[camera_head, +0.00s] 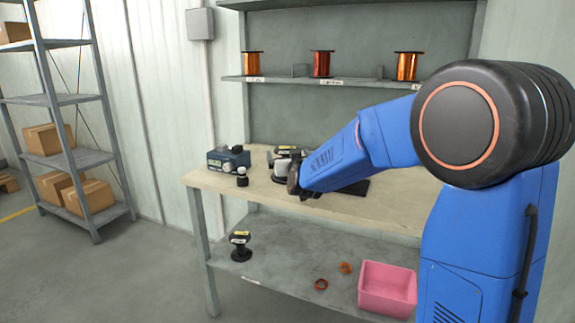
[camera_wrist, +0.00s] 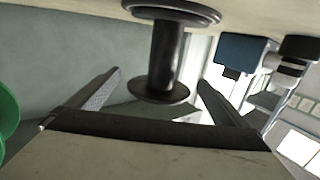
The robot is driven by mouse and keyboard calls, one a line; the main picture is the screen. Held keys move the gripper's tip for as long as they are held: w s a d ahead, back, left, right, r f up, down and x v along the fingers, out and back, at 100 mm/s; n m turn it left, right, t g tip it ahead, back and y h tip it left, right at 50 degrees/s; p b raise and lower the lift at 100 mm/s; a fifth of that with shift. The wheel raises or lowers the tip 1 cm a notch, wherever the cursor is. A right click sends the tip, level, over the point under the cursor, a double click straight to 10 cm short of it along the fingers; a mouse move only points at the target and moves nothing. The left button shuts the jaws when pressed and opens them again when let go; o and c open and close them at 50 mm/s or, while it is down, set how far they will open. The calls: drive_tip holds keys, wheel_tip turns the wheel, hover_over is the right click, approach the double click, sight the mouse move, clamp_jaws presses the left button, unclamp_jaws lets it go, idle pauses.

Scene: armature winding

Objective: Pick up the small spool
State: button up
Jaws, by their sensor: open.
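A dark, bare spool (camera_wrist: 163,60) with a flange at each end shows in the wrist view, which looks upside down. Its wider flange is at the bench surface at the top of the picture. My gripper (camera_wrist: 160,78) is open, with one finger on each side of the spool and gaps between them and its core. In the head view my gripper (camera_head: 293,183) is low over the workbench, and I cannot pick out this spool there; the arm and gripper may hide it. Another black spool (camera_head: 240,247) with a yellow label stands on the lower shelf.
On the workbench (camera_head: 345,208) are a blue box (camera_head: 228,158) and a small black-and-white object (camera_head: 242,177), left of my gripper. Copper-wound spools (camera_head: 322,63) stand on the wall shelf. A pink bin (camera_head: 387,290) and orange rings (camera_head: 345,267) are on the lower shelf.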

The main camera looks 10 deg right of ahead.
drive_tip(key=shift+c, duration=0.3)
drive_tip(key=c, duration=1.2)
